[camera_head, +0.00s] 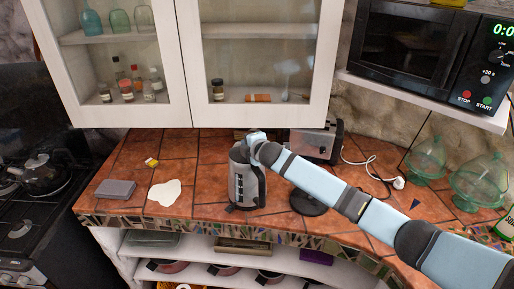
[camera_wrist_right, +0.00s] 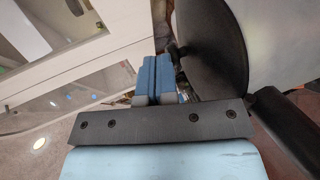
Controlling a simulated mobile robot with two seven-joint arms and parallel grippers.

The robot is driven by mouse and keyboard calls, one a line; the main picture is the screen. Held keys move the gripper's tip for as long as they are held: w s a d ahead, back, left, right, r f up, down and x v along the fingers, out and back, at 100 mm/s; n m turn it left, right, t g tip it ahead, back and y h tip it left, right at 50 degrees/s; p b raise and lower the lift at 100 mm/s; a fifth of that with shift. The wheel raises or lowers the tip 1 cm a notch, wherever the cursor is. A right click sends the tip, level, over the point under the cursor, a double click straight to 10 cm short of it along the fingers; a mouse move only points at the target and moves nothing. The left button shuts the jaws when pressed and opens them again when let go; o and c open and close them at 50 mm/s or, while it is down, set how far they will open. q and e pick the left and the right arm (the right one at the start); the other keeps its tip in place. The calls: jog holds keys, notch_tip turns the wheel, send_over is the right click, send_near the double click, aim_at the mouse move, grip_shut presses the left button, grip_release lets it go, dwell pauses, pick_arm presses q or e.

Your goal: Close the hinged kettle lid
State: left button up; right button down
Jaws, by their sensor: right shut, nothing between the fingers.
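The kettle (camera_head: 244,182), a grey metal jug with dark trim, stands upright on the tiled counter in the head view. My right arm reaches in from the right, and my right gripper (camera_head: 257,140) is at the kettle's top, covering much of it. In the right wrist view the blue fingers of my right gripper (camera_wrist_right: 157,78) are shut together with nothing between them. A dark rounded part, apparently the lid (camera_wrist_right: 212,50), is just right of the fingertips. I cannot tell its exact angle or whether the fingers touch it. My left gripper is not in view.
A round black base (camera_head: 308,203) lies right of the kettle, under my arm. A toaster (camera_head: 316,142) stands behind. A grey box (camera_head: 116,189) and a white patch (camera_head: 165,193) are at left. A wall cabinet (camera_head: 265,113) hangs above; green glassware (camera_head: 478,183) is at right.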

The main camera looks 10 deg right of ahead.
jog(key=b+v, duration=0.2)
jog(key=v, duration=0.9)
jog(key=shift+s+r, duration=0.1)
jog(key=shift+s, duration=0.1)
jog(key=shift+s+d+r, duration=0.15)
jog(key=shift+s, duration=0.2)
jog(key=s+a+f+m+g+y, duration=0.25)
jog(key=s+f+m, duration=0.55)
jog(key=s+f, duration=0.85)
jog(key=s+d+f+m+h, duration=0.1)
jog(key=s+f+m, duration=0.4)
jog(key=s, duration=0.6)
jog(key=s+d+f+m+h, duration=0.2)
jog(key=s+d+f+m, duration=0.2)
jog(key=s+f, duration=0.4)
jog(key=s+m, duration=0.1)
jog(key=s, duration=0.2)
jog(key=shift+d, duration=0.2)
jog(key=shift+f, duration=0.1)
